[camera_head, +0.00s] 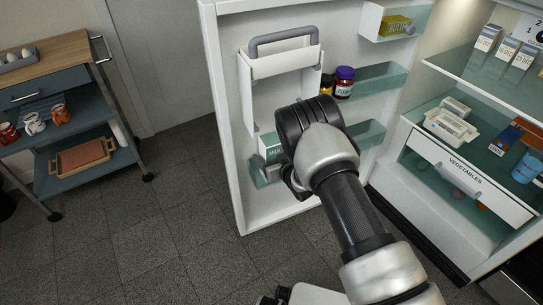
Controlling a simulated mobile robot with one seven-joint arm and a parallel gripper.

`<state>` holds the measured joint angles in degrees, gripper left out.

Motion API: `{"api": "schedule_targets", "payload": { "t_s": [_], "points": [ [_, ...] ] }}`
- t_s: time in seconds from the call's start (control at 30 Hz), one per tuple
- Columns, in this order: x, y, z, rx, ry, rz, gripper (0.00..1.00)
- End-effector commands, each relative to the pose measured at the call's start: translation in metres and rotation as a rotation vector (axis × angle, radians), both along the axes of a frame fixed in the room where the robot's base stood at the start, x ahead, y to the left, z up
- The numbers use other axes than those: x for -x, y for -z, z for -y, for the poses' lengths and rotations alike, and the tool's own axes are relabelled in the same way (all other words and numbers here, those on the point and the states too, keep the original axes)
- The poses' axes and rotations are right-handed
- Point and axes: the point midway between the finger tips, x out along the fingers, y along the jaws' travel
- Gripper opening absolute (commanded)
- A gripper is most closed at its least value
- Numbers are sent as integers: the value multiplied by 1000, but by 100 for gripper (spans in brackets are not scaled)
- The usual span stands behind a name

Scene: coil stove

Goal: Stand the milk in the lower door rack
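The milk (270,146), a pale carton with "MILK" lettering, shows just left of my gripper at the open fridge door. Only part of it is visible; my gripper and wrist cover its right side. My gripper (291,172) is seen from behind, pointing away toward the door, right at the carton. Its fingertips are hidden, so I cannot tell whether they close on the milk. The lower door rack (369,135) is a clear teal bin low on the door. The carton appears upright at its left end; whether its base rests there is not clear.
Above, a middle door rack (382,78) holds a purple-lidded jar (344,82) and a small dark bottle. A white compartment with a grey handle (284,42) is at the left. The vegetable drawer (465,174) and filled shelves stand right. A cart (65,120) is far left; floor between is clear.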

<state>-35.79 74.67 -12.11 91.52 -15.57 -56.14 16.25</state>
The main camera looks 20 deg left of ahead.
Motion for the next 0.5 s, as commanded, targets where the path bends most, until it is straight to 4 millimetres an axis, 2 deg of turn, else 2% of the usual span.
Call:
{"api": "schedule_targets", "payload": {
  "t_s": [0.17,0.5],
  "points": [
    [6,-7,7,2,1,-3,72],
    [55,-35,50,1,3,-3,72]
  ]
}}
